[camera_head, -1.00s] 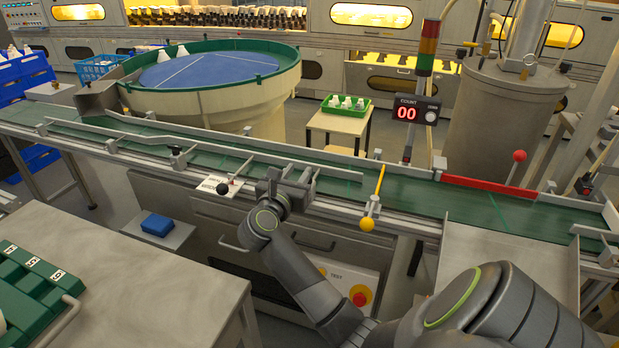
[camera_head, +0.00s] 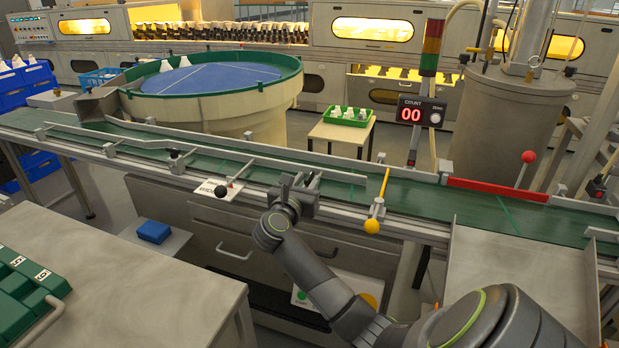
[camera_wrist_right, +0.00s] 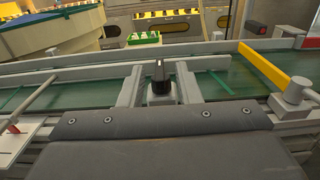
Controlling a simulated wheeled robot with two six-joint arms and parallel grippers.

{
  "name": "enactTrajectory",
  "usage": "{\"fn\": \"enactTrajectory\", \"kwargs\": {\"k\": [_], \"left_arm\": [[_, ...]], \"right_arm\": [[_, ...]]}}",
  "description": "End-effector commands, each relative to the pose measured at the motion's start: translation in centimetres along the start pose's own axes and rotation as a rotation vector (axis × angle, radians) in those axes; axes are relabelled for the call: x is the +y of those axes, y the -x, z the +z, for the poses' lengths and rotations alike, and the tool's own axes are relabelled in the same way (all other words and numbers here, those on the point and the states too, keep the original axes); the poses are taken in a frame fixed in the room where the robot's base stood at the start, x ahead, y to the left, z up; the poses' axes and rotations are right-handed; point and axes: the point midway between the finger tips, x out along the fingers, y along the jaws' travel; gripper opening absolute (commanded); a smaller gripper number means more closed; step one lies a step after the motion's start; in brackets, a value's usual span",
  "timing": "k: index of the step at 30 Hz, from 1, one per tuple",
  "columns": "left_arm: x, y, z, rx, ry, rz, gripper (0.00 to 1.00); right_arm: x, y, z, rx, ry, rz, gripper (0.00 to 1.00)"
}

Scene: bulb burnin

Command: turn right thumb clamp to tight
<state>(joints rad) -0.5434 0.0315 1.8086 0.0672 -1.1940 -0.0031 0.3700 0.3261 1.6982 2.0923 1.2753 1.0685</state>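The right thumb clamp is a black-topped knob (camera_wrist_right: 160,76) on a grey block at the near guide rail. In the right wrist view it stands upright between the two fingers of my right gripper (camera_wrist_right: 158,88). The fingers are open, one on each side, with gaps to the knob. In the head view my right gripper (camera_head: 299,182) is at the near edge of the conveyor and hides this knob. Another dark clamp knob (camera_head: 174,155) stands farther left on the rail. My left gripper is not in view.
A yellow lever (camera_head: 381,196) stands just right of the gripper, and a black ball handle (camera_head: 221,191) is to its left. The green conveyor belt (camera_head: 420,195) runs behind. A red bar (camera_head: 520,192) lies farther right. A count display (camera_head: 419,114) reads 00.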

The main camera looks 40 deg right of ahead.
Motion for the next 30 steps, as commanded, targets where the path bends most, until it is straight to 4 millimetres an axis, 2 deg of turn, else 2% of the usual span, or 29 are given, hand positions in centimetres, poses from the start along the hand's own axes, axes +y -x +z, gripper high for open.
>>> {"fn": "enactTrajectory", "kwargs": {"k": [3,6,15,16,23,30], "left_arm": [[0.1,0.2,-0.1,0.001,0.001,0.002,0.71],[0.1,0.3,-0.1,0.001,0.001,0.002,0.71],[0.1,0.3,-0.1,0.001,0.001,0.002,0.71],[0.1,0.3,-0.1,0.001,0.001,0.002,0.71],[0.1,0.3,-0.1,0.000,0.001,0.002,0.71],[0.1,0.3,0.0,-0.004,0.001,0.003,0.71]], "right_arm": [[0.0,-1.6,0.0,-0.002,0.001,-0.001,0.31],[0.0,-2.4,0.0,-0.002,0.000,0.000,0.31],[0.0,-2.7,0.0,0.000,-0.001,0.001,0.31],[0.0,-2.7,0.0,0.000,-0.001,0.001,0.29],[0.0,-2.6,0.0,0.000,-0.001,0.001,0.00],[0.0,-2.6,0.0,0.000,-0.002,-0.017,0.00]]}}
